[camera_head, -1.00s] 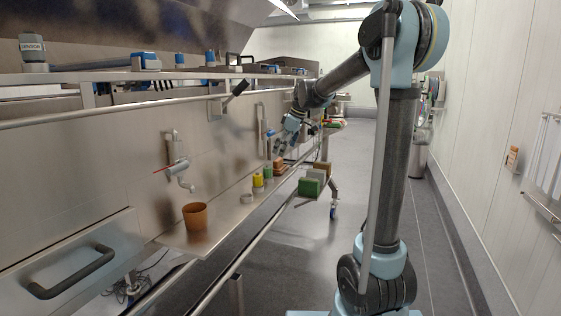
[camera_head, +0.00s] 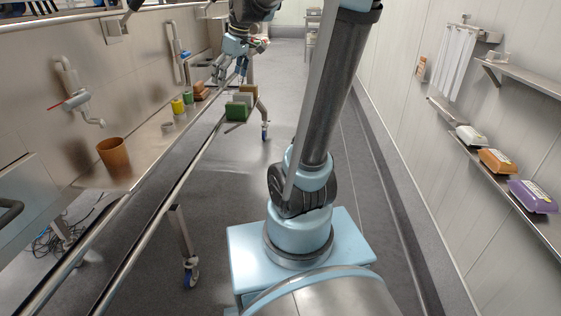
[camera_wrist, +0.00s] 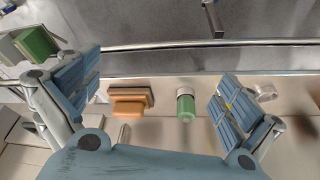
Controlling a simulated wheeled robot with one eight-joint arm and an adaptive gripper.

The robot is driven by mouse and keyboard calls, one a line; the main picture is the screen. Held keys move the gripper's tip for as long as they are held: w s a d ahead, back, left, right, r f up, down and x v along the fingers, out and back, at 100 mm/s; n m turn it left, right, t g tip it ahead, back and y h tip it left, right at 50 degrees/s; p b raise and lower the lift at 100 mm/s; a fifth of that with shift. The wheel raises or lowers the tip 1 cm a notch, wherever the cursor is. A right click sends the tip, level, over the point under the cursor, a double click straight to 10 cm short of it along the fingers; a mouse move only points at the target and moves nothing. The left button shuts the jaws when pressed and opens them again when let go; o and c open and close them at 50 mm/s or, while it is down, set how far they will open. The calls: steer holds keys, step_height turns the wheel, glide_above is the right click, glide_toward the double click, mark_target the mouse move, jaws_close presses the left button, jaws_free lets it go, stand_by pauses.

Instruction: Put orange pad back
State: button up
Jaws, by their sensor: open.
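An orange pad (camera_wrist: 131,106) lies on the steel ledge in the wrist view, against or on a brown block (camera_wrist: 131,88). In the head view the orange-brown pieces (camera_head: 200,91) are small, at the far end of the ledge. My gripper (camera_wrist: 157,84) is open and empty, its fingers spread wide. The orange pad lies between the fingers in the picture, nearer the left one, with no visible contact. In the head view my gripper (camera_head: 230,68) hangs above and beyond the pad. A green pad (camera_head: 236,111) stands with grey and brown ones near the rail.
A green-capped container (camera_wrist: 186,104) lies right of the pad. A yellow one (camera_head: 178,106), a grey ring (camera_head: 167,127) and an orange-brown pot (camera_head: 114,157) stand along the ledge. A metal rail (camera_head: 160,185) runs along its front. Packages, one orange (camera_head: 496,161), lie on the right shelf.

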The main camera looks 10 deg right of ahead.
steer(key=s+d+f+m+h, duration=0.1)
steer(key=s+d+f+m, duration=0.4)
steer(key=s+f, duration=0.5)
steer(key=s+d+f+m+h, duration=0.1)
steer(key=s+d+f+m, duration=0.3)
steer(key=s, duration=1.2)
steer(key=d+f, duration=0.3)
steer(key=f, duration=0.3)
steer(key=shift+s+f+m+h, duration=0.15)
steer(key=shift+f+m+h, duration=0.15)
steer(key=shift+m, duration=0.1)
steer(key=shift+d, duration=0.1)
